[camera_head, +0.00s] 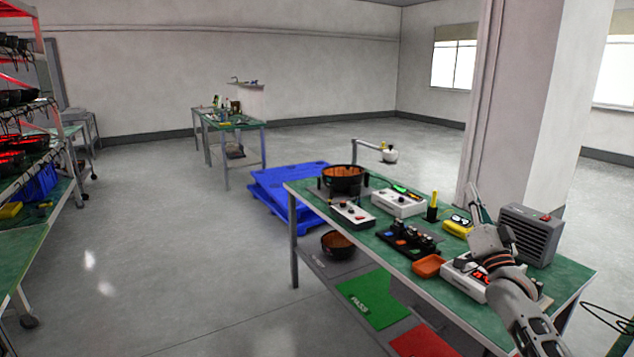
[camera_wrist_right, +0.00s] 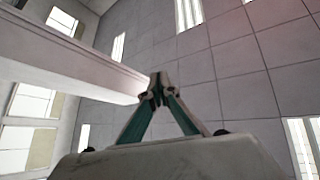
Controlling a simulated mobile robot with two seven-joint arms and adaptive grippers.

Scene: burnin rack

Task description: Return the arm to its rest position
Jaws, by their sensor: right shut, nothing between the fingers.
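My right arm (camera_head: 513,300) comes in from the lower right in the head view and is bent upward over the right end of the green-topped bench (camera_head: 560,275). Its gripper (camera_head: 472,188) points up, in front of the pillar. In the right wrist view the gripper's two fingers (camera_wrist_right: 157,82) meet at their tips, with nothing between them. My left gripper is in neither view.
A pillar (camera_head: 520,100) stands behind. A rack (camera_head: 35,130) is at left. The middle floor is clear.

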